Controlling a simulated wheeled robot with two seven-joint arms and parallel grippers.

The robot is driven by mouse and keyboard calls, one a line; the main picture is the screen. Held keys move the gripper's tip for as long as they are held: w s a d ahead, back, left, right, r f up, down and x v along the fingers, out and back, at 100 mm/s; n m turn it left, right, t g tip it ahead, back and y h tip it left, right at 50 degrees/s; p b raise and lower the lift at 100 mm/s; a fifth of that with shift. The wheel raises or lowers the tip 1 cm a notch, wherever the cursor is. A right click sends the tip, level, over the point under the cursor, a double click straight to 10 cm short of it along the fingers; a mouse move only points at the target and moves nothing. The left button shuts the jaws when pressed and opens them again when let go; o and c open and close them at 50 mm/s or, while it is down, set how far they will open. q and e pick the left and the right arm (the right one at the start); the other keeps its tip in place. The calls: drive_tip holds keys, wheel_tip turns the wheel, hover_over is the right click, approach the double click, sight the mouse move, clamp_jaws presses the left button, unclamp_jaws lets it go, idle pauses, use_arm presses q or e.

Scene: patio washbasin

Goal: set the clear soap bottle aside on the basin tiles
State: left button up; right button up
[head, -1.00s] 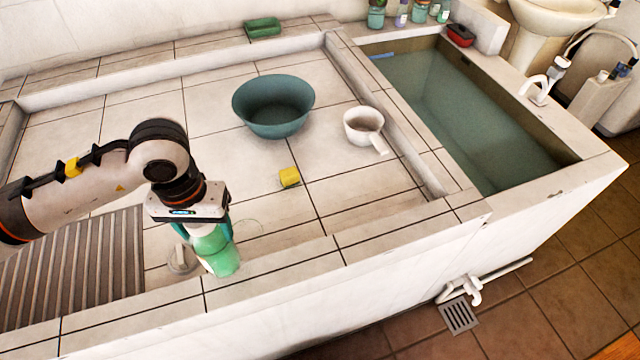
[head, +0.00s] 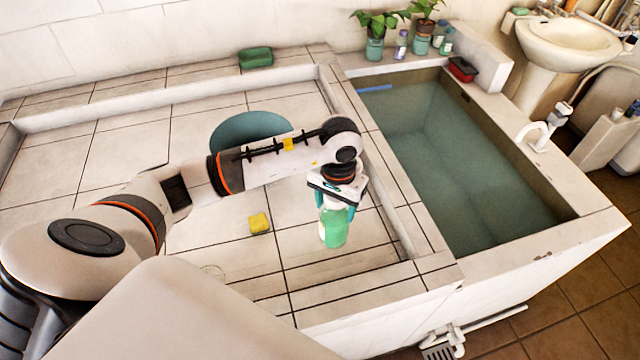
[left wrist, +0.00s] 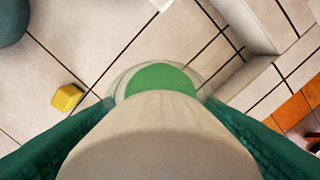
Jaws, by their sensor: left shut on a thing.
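The clear soap bottle (head: 333,233), with green liquid inside, is upright in my left gripper (head: 336,208) over the right part of the basin tiles (head: 265,285). The gripper is shut on its upper part. I cannot tell whether its base touches the tiles. In the left wrist view the bottle (left wrist: 160,80) fills the middle between the two green fingers, its pale top nearest the camera. My right gripper is not in view.
A yellow sponge (head: 259,223) lies left of the bottle. A teal bowl (head: 245,128) is partly behind my arm. The raised ledge (head: 385,205) and water-filled trough (head: 450,150) are to the right. A green block (head: 255,57) sits on the back ledge.

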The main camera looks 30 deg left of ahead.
use_arm(q)
drive_tip(key=shift+s+f, duration=0.15)
drive_tip(key=shift+f, duration=1.15)
wheel_tip(320, 180, down, 3)
drive_tip(key=shift+f+p, duration=0.1)
drive_tip(key=shift+p, duration=0.55)
drive_tip(key=shift+f, duration=0.15)
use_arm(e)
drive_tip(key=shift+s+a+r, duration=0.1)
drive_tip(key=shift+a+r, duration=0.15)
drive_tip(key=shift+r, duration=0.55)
use_arm(q)
drive_tip(key=shift+w+f+b, duration=0.2)
drive_tip(key=shift+b, duration=0.1)
drive_tip(key=o, duration=1.6)
drive_tip(key=shift+o, duration=0.2)
drive_tip(key=shift+s, duration=0.1)
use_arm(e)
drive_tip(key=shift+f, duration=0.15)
use_arm(q)
drive_tip(key=shift+r, duration=0.1)
